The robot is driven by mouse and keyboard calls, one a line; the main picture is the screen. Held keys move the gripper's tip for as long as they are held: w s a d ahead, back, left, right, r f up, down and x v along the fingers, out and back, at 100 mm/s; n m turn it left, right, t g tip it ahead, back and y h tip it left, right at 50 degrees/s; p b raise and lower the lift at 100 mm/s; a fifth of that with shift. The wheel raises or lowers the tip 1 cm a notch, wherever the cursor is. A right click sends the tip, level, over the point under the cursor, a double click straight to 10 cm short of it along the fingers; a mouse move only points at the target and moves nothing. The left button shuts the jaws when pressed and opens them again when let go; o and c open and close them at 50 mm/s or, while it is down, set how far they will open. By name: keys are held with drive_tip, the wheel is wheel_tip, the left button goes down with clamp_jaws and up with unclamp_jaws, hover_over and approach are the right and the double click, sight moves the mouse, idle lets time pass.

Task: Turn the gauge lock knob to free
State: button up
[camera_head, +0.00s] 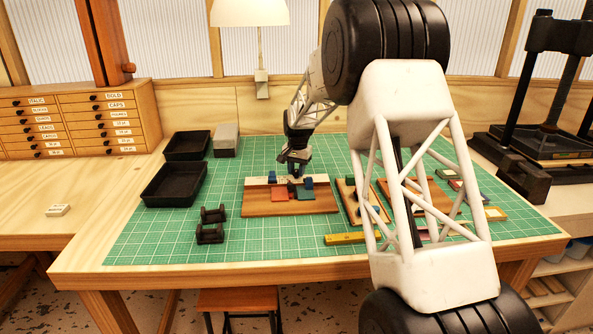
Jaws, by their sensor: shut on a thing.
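My gripper (296,172) reaches down at the middle of the green mat, over a wooden board (260,207) with a pale strip (257,182) along its back. It is shut on a small dark piece at this strip, which I take to be the gauge lock knob. The fingers hide most of the knob, so its turn angle cannot be read. Blue blocks sit on the strip to the left (272,177) and right (308,183) of the gripper. An orange-red square (279,195) and a teal square (305,195) lie on the board in front.
Black trays (174,186) and a grey box (226,138) stand at the back left. Two dark stands (210,234) are left of the board. A yellow bar (345,239) and other wooden boards (352,205) lie to the right, partly hidden by my arm.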

sight(297, 170)
drive_tip(key=n, duration=0.6)
drive_tip(key=shift+n, duration=0.3)
drive_tip(key=n, duration=0.5)
drive_tip(key=shift+n, duration=0.4)
drive_tip(key=shift+w, duration=0.1)
drive_tip(key=o, duration=0.9)
drive_tip(key=shift+d+r, duration=0.1)
drive_tip(key=shift+r, duration=3.85)
